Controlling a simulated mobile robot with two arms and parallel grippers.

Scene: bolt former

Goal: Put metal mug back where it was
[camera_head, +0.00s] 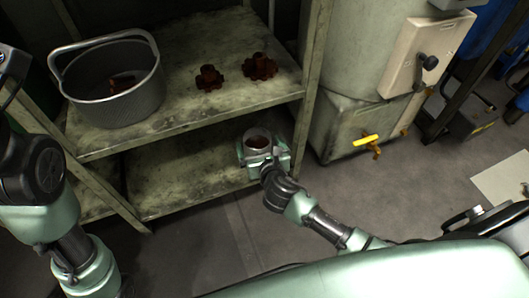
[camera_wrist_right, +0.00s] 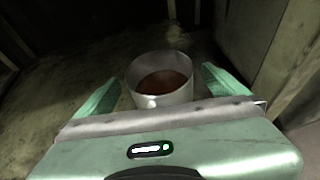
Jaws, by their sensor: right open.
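The metal mug (camera_head: 257,139) is a light grey cylinder with a dark brown inside. It is upright at the right end of the lower shelf (camera_head: 185,178). My right gripper (camera_head: 264,152) is open at the mug. In the right wrist view, the mug (camera_wrist_right: 161,82) sits between the two green fingers of my right gripper (camera_wrist_right: 160,92), with gaps on both sides. Whether the mug's base rests on the shelf is hidden by the gripper body. My left arm shows at the left edge of the head view, but its gripper fingers are not visible.
The upper shelf (camera_head: 180,121) holds a grey metal basket (camera_head: 118,95) with rusty parts in it and two rusty gears (camera_head: 209,78). A shelf post (camera_head: 312,75) stands close to the right of the mug. A machine with a yellow-handled valve (camera_head: 367,141) is farther right.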

